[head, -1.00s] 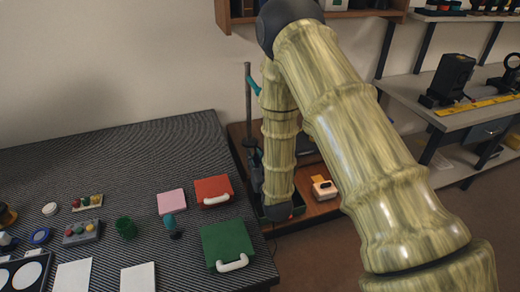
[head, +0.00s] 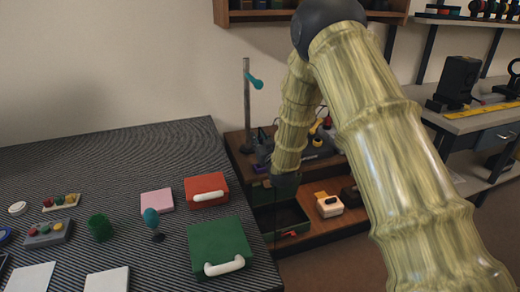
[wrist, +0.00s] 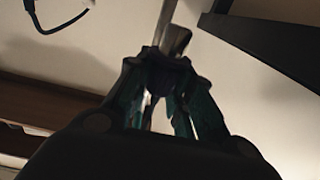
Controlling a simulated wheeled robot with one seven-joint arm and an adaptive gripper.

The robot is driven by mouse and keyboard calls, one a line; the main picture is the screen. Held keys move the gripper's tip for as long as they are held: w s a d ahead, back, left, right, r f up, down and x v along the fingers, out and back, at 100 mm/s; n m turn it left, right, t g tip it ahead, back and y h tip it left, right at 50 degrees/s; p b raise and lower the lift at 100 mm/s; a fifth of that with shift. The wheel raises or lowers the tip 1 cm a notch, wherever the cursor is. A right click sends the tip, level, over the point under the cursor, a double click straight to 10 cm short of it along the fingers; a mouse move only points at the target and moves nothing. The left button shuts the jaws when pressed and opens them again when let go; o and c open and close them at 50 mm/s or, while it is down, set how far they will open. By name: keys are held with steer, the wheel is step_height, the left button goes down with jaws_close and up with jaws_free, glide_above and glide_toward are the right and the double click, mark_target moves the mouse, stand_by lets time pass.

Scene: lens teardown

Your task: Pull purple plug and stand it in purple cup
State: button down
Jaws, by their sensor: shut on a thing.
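My gripper (wrist: 164,66) shows in the wrist view with its teal fingers drawn together. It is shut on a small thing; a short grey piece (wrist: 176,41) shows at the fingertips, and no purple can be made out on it. In the head view my forearm hangs over the low wooden bench, and my gripper is hidden or too dark to make out.
The low wooden bench (head: 325,233) holds a dark green open bin (head: 283,222), a white-and-yellow block (head: 328,206) and a pole (head: 247,100) with a teal knob. A striped table at left carries red (head: 205,183) and green (head: 219,243) boxes.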

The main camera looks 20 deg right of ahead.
steer(key=shift+w+d+f, duration=0.1)
steer(key=shift+w+d, duration=0.1)
steer(key=shift+w, duration=0.1)
steer(key=shift+f, duration=0.1)
steer(key=shift+f+b, duration=1.8)
steer(key=shift+f, duration=0.9)
steer(key=shift+s+f+b, duration=0.1)
steer(key=shift+f+b, duration=0.45)
steer(key=shift+f, duration=0.95)
stand_by(0.8)
steer(key=c, duration=1.2)
jaws_free()
steer(key=shift+o, duration=0.2)
steer(key=shift+s, duration=0.15)
